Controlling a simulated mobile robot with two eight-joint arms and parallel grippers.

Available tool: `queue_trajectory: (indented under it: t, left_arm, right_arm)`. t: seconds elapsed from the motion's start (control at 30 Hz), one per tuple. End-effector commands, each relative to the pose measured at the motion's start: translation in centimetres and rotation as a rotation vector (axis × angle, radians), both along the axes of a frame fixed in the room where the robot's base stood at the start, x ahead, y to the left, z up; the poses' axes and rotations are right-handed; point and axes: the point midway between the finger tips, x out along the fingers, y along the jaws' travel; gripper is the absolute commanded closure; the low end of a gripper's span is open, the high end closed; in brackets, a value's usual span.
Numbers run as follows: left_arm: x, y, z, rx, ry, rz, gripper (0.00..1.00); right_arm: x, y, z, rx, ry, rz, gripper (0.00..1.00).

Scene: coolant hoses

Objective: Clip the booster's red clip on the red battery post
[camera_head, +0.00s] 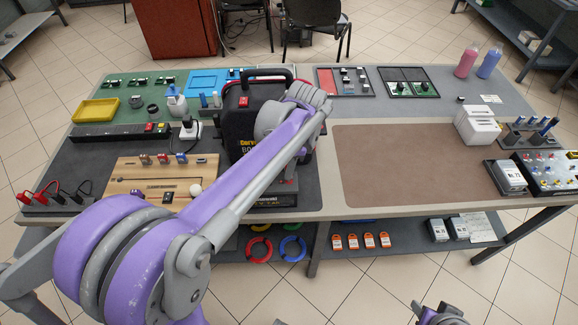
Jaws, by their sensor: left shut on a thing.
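The booster (243,120) is a black box with a handle and a red square on its front, at the middle of the table. My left arm crosses in front of it and hides much of it. My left gripper (286,168), low at the booster's right front and partly hidden by my arm, is shut on what looks like the red clip (289,181); only a little red shows. A dark base with a label (268,201) is below it. The red battery post cannot be made out. My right gripper (441,316) is cut off at the bottom edge; its jaws are unclear.
Red and black clips (48,188) lie on the dark mat at far left. A wooden board (125,188) with switches is left of the booster. The brown mat (400,165) on the right is clear.

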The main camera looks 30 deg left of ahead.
Motion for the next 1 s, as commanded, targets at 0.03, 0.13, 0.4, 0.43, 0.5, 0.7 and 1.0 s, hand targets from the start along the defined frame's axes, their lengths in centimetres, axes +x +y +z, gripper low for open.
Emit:
queue_trajectory:
  t: [0.03,0.13,0.4,0.43,0.5,0.7,1.0]
  left_arm:
    - [0.00,0.00,0.03,0.000,0.000,0.000,1.00]
    - [0.00,0.00,0.04,0.000,0.000,0.000,1.00]
    - [-0.03,0.01,-0.27,0.000,0.000,0.000,1.00]
    - [-0.04,0.01,-0.37,-0.001,0.001,0.000,1.00]
    - [-0.05,0.01,-0.61,-0.001,0.001,0.000,1.00]
    - [-0.03,0.01,-0.67,0.000,0.000,0.000,1.00]
    - [-0.04,0.01,-0.71,0.000,0.000,0.000,1.00]
  right_arm:
    - [0.01,0.00,0.03,0.000,0.000,0.000,0.50]
    - [0.01,0.00,0.03,0.000,0.000,0.000,0.50]
    - [-0.05,0.00,-0.20,0.000,0.001,0.000,0.50]
    - [-0.07,0.00,-0.28,0.000,0.001,0.000,0.50]
    - [-0.11,0.00,-0.45,0.000,0.002,0.000,0.50]
    - [-0.12,0.00,-0.47,0.000,0.002,0.000,0.50]
    - [-0.13,0.00,-0.51,0.000,0.002,0.000,0.50]
